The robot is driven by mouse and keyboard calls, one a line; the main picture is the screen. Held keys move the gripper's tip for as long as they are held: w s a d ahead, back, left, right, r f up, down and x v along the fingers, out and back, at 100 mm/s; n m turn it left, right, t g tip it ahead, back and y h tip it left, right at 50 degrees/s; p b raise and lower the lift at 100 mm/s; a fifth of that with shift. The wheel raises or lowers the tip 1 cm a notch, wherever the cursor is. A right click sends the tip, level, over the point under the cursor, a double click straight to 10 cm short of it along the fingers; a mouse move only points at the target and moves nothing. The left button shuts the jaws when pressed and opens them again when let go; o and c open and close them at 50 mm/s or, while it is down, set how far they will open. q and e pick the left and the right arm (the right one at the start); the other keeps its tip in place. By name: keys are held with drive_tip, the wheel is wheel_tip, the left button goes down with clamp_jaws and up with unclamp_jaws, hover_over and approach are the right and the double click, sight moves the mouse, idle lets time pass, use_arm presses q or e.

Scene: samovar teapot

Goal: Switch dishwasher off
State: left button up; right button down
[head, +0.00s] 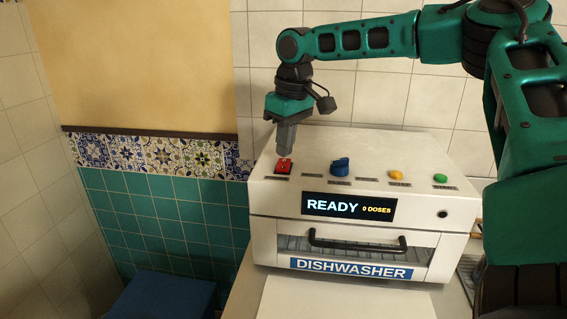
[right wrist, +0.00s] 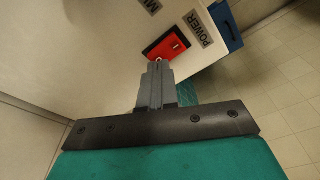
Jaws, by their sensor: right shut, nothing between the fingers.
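The white dishwasher (head: 360,190) stands on a light counter, and its display reads "READY" and "0 DOSES". On its sloped top, a red power switch (head: 284,166) sits at the left end. In the right wrist view the red switch (right wrist: 167,45) lies beside a "POWER" label. My right gripper (head: 284,153) is shut and empty, pointing down just above the switch. In the right wrist view its fingertips (right wrist: 157,64) are at the switch's near edge; I cannot tell whether they touch it. My left gripper is not in view.
A blue knob (head: 341,167), a yellow button (head: 396,175) and a green button (head: 440,178) line the same panel. A black door handle (head: 357,245) sticks out in front. A tiled wall stands close behind. A blue box (head: 165,296) is at the lower left.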

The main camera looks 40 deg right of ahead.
sight(285, 161)
drive_tip(key=shift+f, duration=0.65)
drive_tip(key=shift+r, duration=3.55)
